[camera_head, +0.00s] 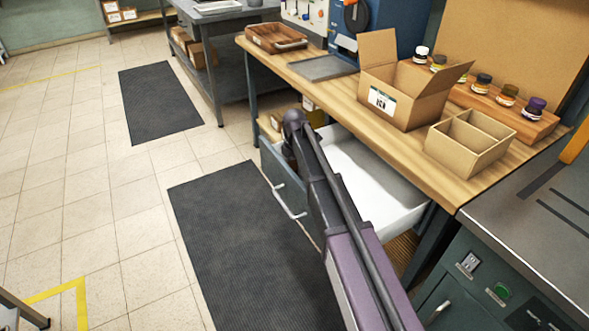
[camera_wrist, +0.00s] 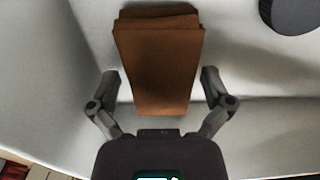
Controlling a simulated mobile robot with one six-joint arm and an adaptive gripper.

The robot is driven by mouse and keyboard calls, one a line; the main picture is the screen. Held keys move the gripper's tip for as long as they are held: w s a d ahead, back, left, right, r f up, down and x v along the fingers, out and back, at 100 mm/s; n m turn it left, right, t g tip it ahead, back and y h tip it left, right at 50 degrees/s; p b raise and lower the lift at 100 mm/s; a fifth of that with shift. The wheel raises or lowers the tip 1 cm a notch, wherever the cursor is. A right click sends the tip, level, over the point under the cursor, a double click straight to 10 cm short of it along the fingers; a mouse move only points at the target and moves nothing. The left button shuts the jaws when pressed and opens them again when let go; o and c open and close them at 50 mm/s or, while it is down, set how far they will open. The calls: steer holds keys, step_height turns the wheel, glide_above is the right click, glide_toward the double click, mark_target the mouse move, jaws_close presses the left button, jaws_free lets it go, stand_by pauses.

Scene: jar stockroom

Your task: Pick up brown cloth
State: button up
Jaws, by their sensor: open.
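The brown cloth (camera_wrist: 158,60) lies folded in a white-lined drawer, seen in the wrist view at the top middle. My gripper (camera_wrist: 158,85) is open, with one finger on each side of the cloth's near part. I cannot tell whether the fingers touch it. In the head view the pulled-out drawer (camera_head: 375,180) hangs under the wooden workbench, and my arm reaches over its front. The cloth and my gripper's fingers are hidden there behind my arm.
A dark round object (camera_wrist: 290,14) sits in the drawer at the upper right of the wrist view. On the workbench (camera_head: 345,100) stand an open cardboard box (camera_head: 400,95), a divided carton (camera_head: 470,145) and a rack of several jars (camera_head: 505,108). Dark mats (camera_head: 240,240) lie on the floor.

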mark_target(295, 165)
steer(key=c, duration=1)
steer(key=shift+o, duration=0.2)
steer(key=shift+r, duration=0.2)
step_height(295, 165, up, 10)
steer(key=p, duration=1)
steer(key=shift+f, duration=0.2)
